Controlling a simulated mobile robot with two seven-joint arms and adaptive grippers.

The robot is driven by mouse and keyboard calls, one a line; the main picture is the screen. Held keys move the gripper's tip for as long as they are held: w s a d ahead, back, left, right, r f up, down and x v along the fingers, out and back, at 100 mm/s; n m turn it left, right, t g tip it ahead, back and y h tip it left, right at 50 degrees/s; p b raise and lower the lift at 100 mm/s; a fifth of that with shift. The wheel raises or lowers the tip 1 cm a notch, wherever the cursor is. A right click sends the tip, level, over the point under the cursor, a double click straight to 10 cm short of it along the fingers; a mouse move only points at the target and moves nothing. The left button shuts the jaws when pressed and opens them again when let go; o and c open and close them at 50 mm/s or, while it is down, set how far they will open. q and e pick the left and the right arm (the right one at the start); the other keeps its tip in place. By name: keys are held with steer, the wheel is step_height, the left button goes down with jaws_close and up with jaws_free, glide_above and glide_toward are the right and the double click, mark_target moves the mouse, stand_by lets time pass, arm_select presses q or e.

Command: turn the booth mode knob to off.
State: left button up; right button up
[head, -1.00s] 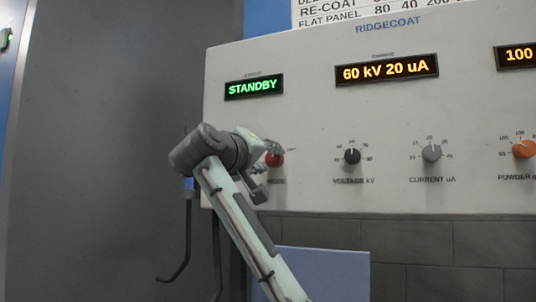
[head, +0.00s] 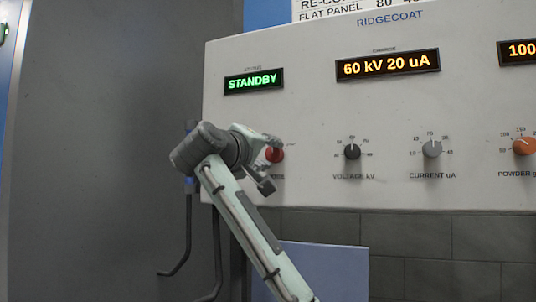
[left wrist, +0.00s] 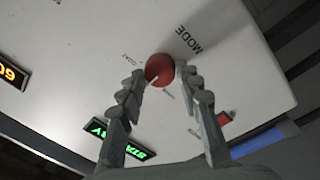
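The red mode knob (head: 275,155) is on the lower left of the white control panel, partly hidden by my left gripper in the head view. In the left wrist view the knob (left wrist: 159,70) shows with the word MODE beside it and small position labels around it. My left gripper (left wrist: 158,75) is open, with one fingertip on each side of the knob; I cannot tell whether they touch it. In the head view the left gripper (head: 268,163) is at the knob. The status display (head: 253,83) reads STANDBY in green. My right gripper is not in view.
An amber display (head: 388,66) reads 60 kV 20 uA. Dark hooks (head: 187,240) hang below left.

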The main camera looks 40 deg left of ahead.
arm_select(q)
steer(key=o, duration=0.3)
steer(key=v, duration=1.2)
steer(key=shift+s+f, duration=0.1)
steer(key=shift+s, duration=0.05)
